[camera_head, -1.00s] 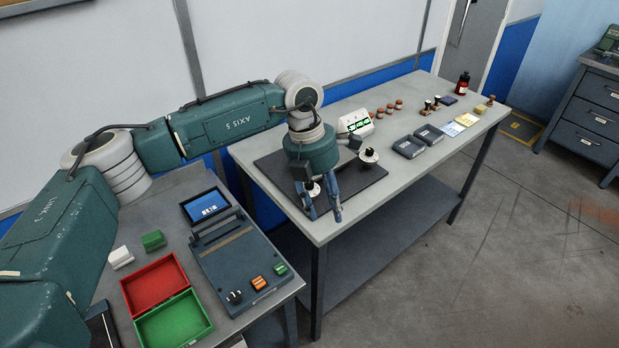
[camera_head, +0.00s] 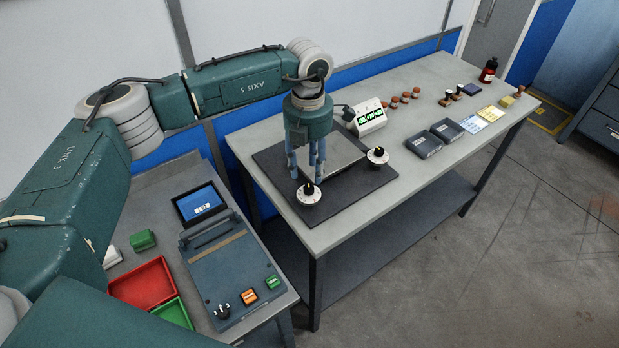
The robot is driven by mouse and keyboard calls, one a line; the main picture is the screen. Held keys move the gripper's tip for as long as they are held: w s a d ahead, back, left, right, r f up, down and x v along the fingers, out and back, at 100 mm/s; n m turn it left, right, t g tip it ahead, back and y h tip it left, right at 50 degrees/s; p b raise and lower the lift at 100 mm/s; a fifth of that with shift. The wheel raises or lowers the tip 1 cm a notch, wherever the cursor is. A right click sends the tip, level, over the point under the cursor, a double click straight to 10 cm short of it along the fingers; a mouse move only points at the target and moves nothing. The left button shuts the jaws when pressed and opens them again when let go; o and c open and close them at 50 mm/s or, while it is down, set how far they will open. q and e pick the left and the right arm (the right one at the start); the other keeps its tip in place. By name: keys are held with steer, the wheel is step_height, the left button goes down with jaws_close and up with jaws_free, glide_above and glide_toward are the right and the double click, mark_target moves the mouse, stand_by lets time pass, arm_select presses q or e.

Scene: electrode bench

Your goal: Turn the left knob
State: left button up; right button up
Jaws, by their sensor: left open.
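The left knob (camera_head: 308,194), a white dial with a dark and yellow grip, sits at the front of a dark mat (camera_head: 270,160) on the long bench. A similar right knob (camera_head: 377,155) sits at the mat's right side. My left gripper (camera_head: 306,175) points down with its fingers spread, open and empty. Its fingertips show just behind the left knob in the picture; I cannot tell their exact height or gap to it. A pale metallic plate (camera_head: 345,152) lies behind the fingers. My right gripper is not in view.
A white meter with a green display (camera_head: 369,117) stands at the mat's back edge. Two dark boxes (camera_head: 423,144) and several small brown-topped items (camera_head: 405,97) are farther right. A console (camera_head: 231,264), red tray (camera_head: 143,285) and green tray (camera_head: 173,312) are on the left bench.

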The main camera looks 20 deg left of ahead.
mark_target(309, 187)
arm_select(q)
steer(key=shift+s+f+p, duration=0.1)
steer(key=shift+f+p, duration=0.2)
steer(key=shift+f, duration=0.6)
steer(key=f, duration=0.1)
steer(key=f+p, duration=0.1)
steer(key=f, duration=0.1)
steer(key=shift+w+f, duration=0.1)
steer(key=shift+w, duration=0.2)
step_height(309, 187, down, 2)
steer(key=shift+f, duration=0.1)
jaws_close()
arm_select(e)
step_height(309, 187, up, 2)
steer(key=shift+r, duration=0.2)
